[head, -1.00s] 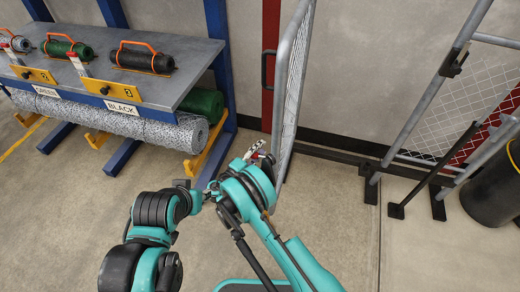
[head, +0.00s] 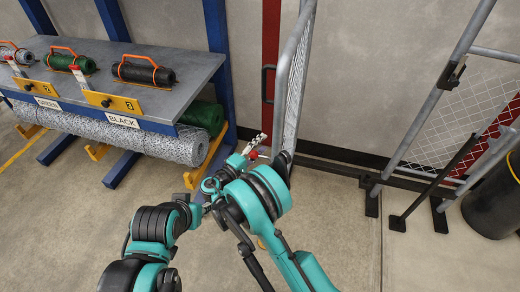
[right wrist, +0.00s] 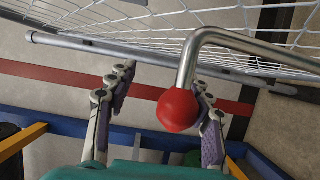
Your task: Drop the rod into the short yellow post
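The rod shows in the right wrist view as a bent grey metal bar (right wrist: 214,41) ending in a red ball knob (right wrist: 178,110), in front of the gate's mesh. My right gripper (right wrist: 165,104) is open, with one finger on each side of the knob in that view. I cannot tell whether either finger touches it. In the head view my right gripper (head: 254,145) is beside the lower edge of the open mesh gate (head: 291,85), with a small red spot next to it. I cannot make out a short yellow post.
A grey rack table (head: 190,78) with several mesh rolls stands left, with yellow brackets. A second gate frame (head: 425,110) with a diagonal brace and a dark cylinder (head: 494,200) stand right. The concrete floor (head: 345,225) between is clear.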

